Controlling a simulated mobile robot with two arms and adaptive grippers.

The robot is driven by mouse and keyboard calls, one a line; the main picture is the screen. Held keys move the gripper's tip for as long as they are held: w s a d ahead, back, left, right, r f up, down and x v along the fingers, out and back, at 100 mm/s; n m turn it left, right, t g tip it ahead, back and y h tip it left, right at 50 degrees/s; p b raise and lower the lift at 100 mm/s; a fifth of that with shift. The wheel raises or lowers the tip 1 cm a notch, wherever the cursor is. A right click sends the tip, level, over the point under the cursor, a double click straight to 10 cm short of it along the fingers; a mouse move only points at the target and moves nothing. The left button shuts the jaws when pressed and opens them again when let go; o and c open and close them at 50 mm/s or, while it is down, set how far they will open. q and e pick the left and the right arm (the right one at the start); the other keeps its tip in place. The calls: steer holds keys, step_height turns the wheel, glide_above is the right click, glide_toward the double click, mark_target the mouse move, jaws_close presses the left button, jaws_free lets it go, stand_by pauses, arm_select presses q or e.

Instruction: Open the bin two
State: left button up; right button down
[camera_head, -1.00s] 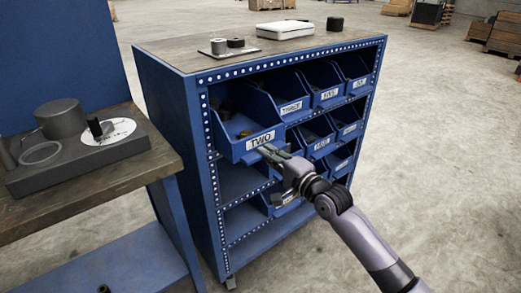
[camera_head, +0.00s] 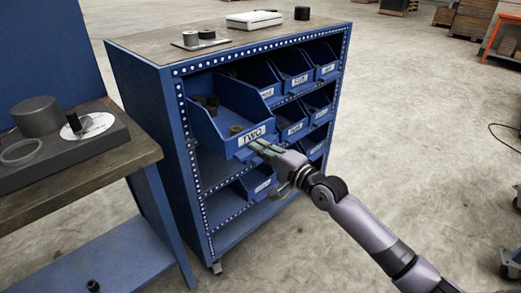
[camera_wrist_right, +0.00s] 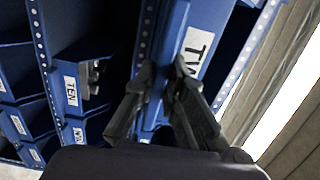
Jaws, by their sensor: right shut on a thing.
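Bin two (camera_head: 200,128) is a blue open-topped bin with a white "TWO" label on its front, in the top row of the blue shelf unit (camera_head: 150,100). It sticks out well past the other bins and holds a few small dark and brownish parts. My right gripper (camera_head: 258,147) is shut on the front of bin two, just below the label. In the right wrist view its two fingers (camera_wrist_right: 160,82) are at the bin's front beside the partly hidden label. The exact grasped edge is hard to see. My left gripper is not in view.
Other labelled blue bins (camera_head: 292,70) sit back in the unit to the right. A white box (camera_head: 254,19) and small dark cylinders stand on the wooden top. A workbench (camera_head: 80,185) with a grey fixture (camera_head: 70,145) stands close on the left. The floor at right is mostly clear.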

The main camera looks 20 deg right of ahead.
steer(key=c, duration=1.6)
jaws_free()
steer(key=shift+c, duration=0.2)
steer(key=v, duration=1.2)
